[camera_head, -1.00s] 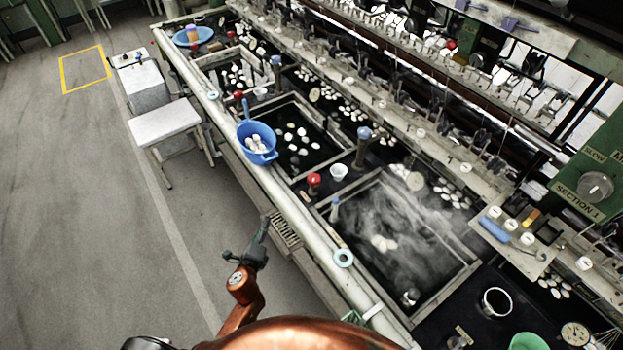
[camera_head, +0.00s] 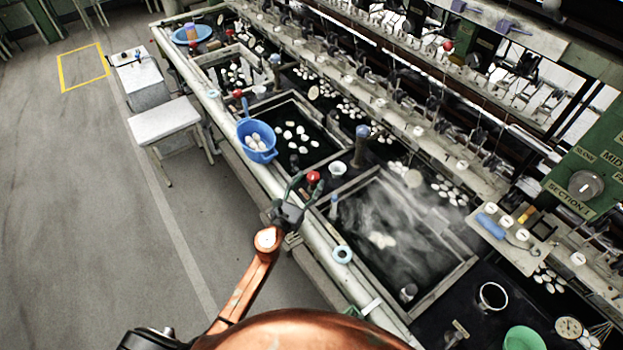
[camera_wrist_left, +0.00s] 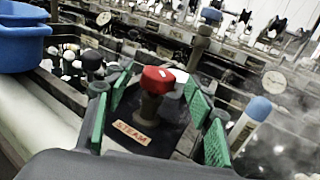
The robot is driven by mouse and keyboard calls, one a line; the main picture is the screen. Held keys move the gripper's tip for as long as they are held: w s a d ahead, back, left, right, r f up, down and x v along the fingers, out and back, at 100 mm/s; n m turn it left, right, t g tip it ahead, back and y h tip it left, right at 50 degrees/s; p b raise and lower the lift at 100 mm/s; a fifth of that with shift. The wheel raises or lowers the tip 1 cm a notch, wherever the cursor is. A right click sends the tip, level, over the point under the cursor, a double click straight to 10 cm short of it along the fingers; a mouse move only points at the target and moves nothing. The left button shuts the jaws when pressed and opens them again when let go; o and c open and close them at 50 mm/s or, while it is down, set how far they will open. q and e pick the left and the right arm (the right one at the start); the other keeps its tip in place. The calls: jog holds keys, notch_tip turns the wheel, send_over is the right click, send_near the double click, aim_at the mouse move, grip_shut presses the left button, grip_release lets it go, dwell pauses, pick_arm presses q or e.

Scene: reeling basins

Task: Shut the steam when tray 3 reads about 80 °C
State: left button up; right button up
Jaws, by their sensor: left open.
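A red steam knob (camera_head: 313,177) stands on the bench rim by the steaming basin (camera_head: 446,286). In the left wrist view the red knob (camera_wrist_left: 158,78) sits on a short post behind a STEAM label (camera_wrist_left: 132,134). My left gripper (camera_head: 300,186) is open, its green-padded fingers on either side of the knob in the wrist view; I cannot tell whether they touch it. A blue-capped white stick (camera_wrist_left: 252,120) stands right of the fingers. A pale round disc (camera_head: 413,178) is at the basin's far side; no reading is legible. My right gripper is not in view.
A blue pan (camera_head: 258,153) holding white cocoons rests on the rim left of the gripper. A white cup (camera_head: 337,170) and grey post (camera_head: 360,146) stand close behind the knob.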

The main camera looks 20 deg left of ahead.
aim_at(313, 177)
pick_arm(q)
jog(key=shift+w+d, duration=0.2)
jog(key=shift+w, duration=0.9)
jog(key=c, duration=1.2)
